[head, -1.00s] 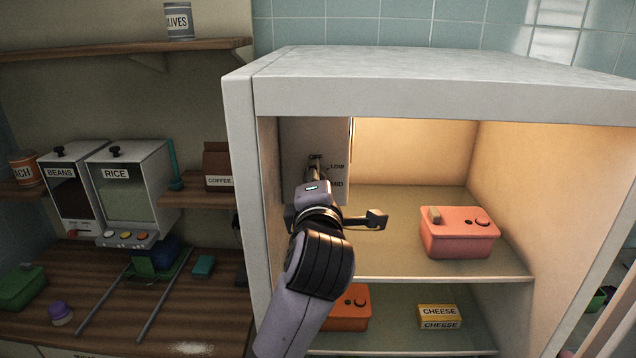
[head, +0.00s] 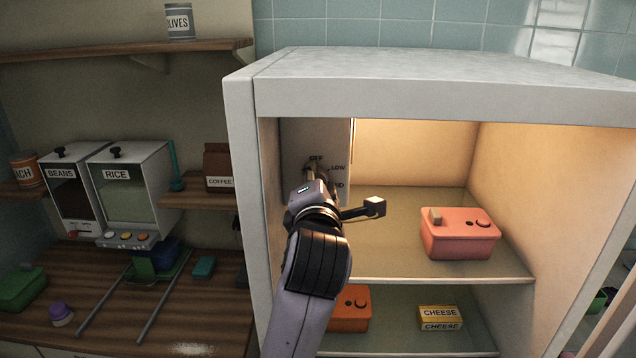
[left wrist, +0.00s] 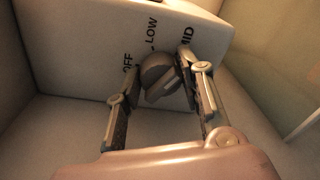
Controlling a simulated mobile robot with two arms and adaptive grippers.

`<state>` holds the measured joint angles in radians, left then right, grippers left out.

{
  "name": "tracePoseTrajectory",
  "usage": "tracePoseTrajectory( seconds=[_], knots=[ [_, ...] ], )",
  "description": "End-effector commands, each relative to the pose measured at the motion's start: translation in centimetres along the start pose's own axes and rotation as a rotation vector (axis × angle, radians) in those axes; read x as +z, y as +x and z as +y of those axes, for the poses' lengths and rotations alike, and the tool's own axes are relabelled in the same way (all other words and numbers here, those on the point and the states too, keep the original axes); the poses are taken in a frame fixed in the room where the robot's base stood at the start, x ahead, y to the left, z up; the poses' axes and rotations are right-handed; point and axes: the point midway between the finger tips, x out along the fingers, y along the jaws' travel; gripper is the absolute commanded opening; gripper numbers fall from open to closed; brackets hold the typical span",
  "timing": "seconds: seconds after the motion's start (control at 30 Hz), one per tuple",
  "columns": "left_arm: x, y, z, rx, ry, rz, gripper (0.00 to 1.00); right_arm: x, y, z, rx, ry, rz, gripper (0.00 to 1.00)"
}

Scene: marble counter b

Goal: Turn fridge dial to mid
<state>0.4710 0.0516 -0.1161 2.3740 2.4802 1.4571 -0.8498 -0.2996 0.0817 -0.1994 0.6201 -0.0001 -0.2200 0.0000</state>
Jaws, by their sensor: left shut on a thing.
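The fridge dial (left wrist: 158,72) is a grey round knob on a pale control box (head: 330,135) at the upper left inside the open fridge. OFF, LOW and MID labels surround it in the left wrist view. My left gripper (left wrist: 160,82) is shut on the dial, one finger on each side of it. In the head view my left gripper (head: 312,178) reaches up to the box and hides most of the dial and part of the MID label. I cannot tell exactly where the dial points. My right gripper is not in view.
A salmon container (head: 460,236) stands on the upper fridge shelf. An orange container (head: 350,312) and a cheese pack (head: 440,318) are on the shelf below. The fridge's left wall (head: 243,200) is close beside my arm. Rice (head: 128,190) and beans dispensers stand left.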

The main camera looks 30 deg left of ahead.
Motion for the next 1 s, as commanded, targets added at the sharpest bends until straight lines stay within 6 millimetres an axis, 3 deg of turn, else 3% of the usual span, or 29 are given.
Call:
tracePoseTrajectory(
  seconds=[0.33,0.8,1.0],
  knots=[
    [-0.10,0.03,-0.29,-0.008,0.003,0.004,0.55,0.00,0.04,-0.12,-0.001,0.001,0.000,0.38],
    [-0.05,0.02,-0.10,-0.002,0.008,0.002,0.55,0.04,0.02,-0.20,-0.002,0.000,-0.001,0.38],
    [-0.04,0.05,-0.07,0.010,0.149,0.008,0.55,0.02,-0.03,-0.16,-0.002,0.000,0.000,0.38]
  ],
)
